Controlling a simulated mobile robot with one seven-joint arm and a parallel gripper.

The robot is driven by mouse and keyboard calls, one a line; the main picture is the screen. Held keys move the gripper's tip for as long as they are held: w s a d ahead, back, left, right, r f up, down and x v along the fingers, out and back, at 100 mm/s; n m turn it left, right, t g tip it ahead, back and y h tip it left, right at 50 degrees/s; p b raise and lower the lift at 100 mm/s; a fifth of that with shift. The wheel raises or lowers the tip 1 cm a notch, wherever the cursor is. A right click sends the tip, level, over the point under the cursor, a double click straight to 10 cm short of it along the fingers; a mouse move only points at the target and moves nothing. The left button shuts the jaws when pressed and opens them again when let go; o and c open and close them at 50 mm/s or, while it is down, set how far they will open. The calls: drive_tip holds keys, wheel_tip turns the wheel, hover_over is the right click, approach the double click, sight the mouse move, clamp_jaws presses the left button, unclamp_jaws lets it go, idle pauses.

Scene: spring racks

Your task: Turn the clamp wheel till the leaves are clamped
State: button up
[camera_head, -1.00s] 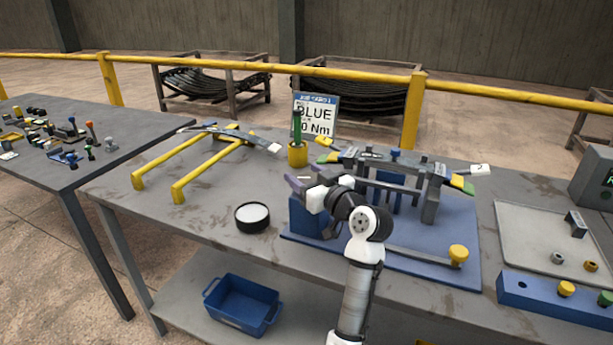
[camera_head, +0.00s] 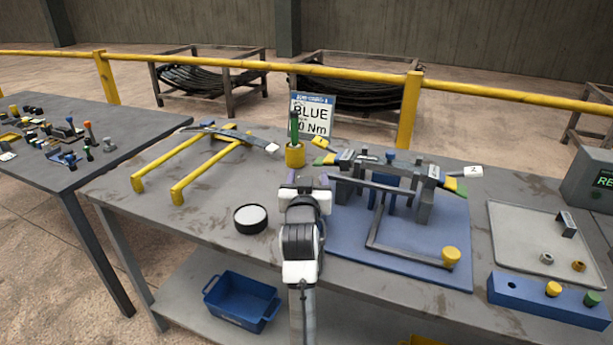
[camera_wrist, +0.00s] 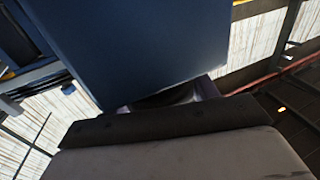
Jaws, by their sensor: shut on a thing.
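The blue clamping fixture (camera_head: 345,250) stands on the bench with upright grey posts. The stacked leaves (camera_head: 405,165) lie across its top, with coloured tags at their ends. My gripper (camera_head: 305,182) is at the fixture's left side, its purple fingers mostly hidden behind my wrist. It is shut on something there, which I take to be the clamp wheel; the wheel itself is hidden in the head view. In the wrist view a large dark blue block (camera_wrist: 150,45) fills the middle, close in front of the gripper, and hides the grasp.
A bent grey bar with a yellow knob (camera_head: 451,257) lies over the fixture's front. A round white-topped pot (camera_head: 251,218) and a yellow stand (camera_head: 205,170) are to the left. A grey tray (camera_head: 520,235) and a blue button box (camera_head: 525,300) are to the right.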

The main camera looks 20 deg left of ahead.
drive_tip(key=shift+d+m+t+h+b, duration=0.1)
drive_tip(key=shift+m+t+h+b, duration=0.4)
drive_tip(key=shift+m+h, duration=1.05)
drive_tip(key=shift+d+h, duration=0.1)
drive_tip(key=shift+h, duration=0.55)
drive_tip(key=o, duration=1)
drive_tip(key=shift+c, duration=0.2)
drive_tip(key=s+b, duration=0.3)
drive_tip(key=s, duration=1)
drive_tip(key=shift+s+d+b, duration=0.2)
drive_tip(key=shift+s+b, duration=0.15)
drive_tip(key=shift+s, duration=0.05)
